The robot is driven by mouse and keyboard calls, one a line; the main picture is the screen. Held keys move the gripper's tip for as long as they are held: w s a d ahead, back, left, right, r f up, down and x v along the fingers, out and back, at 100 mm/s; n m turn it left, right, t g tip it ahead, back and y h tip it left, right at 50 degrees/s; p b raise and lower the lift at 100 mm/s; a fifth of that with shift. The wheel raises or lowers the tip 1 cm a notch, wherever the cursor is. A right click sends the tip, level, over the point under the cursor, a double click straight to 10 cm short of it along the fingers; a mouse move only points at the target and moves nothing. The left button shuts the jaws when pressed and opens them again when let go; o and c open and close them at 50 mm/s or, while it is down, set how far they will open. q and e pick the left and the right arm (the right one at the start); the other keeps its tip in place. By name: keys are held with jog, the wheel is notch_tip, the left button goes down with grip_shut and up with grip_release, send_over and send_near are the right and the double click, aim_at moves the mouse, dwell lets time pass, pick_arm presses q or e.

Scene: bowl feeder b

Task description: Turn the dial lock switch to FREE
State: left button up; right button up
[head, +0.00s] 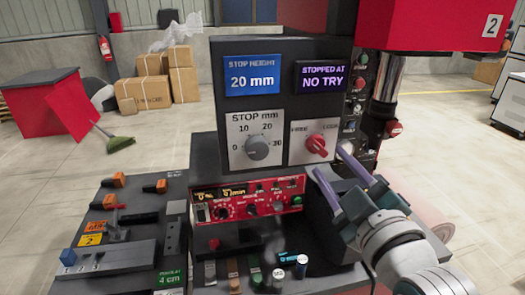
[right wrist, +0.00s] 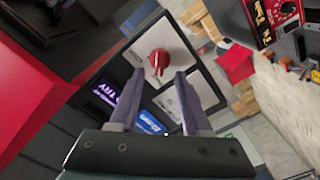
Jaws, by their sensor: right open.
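The dial lock switch is a red knob (head: 316,145) on a pale plate (head: 299,157), with a label at each upper corner; the right one reads LOCK. The knob's light-marked end points to the lower right, towards the LOCK side. My right gripper (head: 328,160) is open and empty, its two purple-grey fingers pointing at the knob from the lower right. In the right wrist view the knob (right wrist: 159,58) shows between and beyond the fingertips (right wrist: 159,76). I cannot tell whether they touch it. My left gripper is not in view.
A grey stop dial (head: 257,148) is left of the switch. Above are a blue display (head: 252,80) reading 20 mm and a purple-lettered display (head: 323,77) reading NO TRY. A red control panel (head: 248,200) lies below. A metal column (head: 388,80) stands right.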

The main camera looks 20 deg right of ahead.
jog(key=b+v, duration=0.1)
jog(key=v, duration=0.4)
jog(key=shift+s+a, duration=0.1)
jog(key=shift+s, duration=0.25)
jog(key=s+a+r+m+g+y+p, duration=0.2)
jog(key=s+a+r+g+p, duration=0.1)
jog(key=s+g+p, duration=0.2)
jog(key=s+a+r+m+g+y+p, duration=0.2)
jog(key=s+g+p, duration=0.4)
jog(key=s+g, duration=0.3)
jog(key=s+a+r, duration=0.1)
jog(key=s+a, duration=0.1)
jog(key=shift+s+a+r, duration=0.25)
jog(key=shift+r, duration=0.05)
